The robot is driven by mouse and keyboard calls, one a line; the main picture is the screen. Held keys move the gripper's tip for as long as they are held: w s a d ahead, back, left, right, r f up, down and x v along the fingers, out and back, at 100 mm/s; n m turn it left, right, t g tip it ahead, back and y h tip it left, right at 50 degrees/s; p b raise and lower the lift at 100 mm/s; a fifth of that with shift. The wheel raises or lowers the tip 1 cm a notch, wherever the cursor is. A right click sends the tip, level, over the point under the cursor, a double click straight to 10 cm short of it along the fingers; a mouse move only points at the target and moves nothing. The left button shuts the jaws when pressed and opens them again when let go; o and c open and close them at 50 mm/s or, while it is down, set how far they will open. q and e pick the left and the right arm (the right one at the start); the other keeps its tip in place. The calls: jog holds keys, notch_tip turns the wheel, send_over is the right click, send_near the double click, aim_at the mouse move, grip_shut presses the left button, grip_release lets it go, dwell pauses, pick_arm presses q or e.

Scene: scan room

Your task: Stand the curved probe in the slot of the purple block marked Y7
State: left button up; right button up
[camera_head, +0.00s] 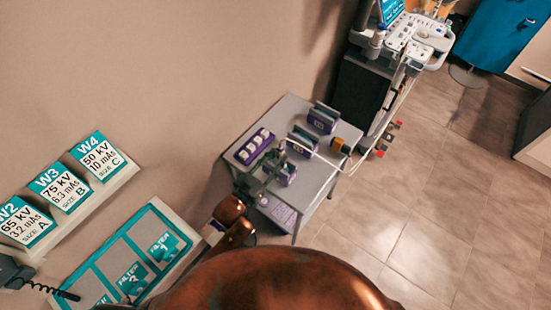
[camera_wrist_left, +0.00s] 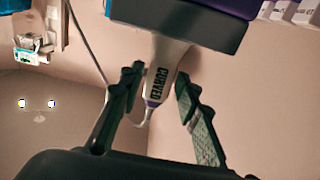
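The curved probe (camera_wrist_left: 163,75), pale with the word CURVED on its neck, shows in the left wrist view. Its wide end meets a dark grey and purple block (camera_wrist_left: 195,30) at the top of that view. My left gripper (camera_wrist_left: 157,82) has its fingers apart on either side of the probe's neck, with a gap visible at the left finger. In the head view my left gripper (camera_head: 268,168) is over the small grey table, beside a purple block (camera_head: 286,174). Other purple blocks (camera_head: 302,141) stand behind it. I cannot read the Y7 mark. My right gripper is not in view.
The grey table (camera_head: 318,180) also bears a purple rack with white pieces (camera_head: 257,146), another block (camera_head: 322,118) and an orange-and-dark item (camera_head: 337,145). An ultrasound cart (camera_head: 385,80) stands close behind it. The wall is at left; open floor (camera_head: 400,220) is at right.

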pick_arm(q)
jog(key=shift+o, duration=1.2)
jog(key=shift+f, duration=0.1)
jog(key=v, duration=0.7)
jog(key=shift+s, duration=0.2)
jog(key=shift+a, duration=0.15)
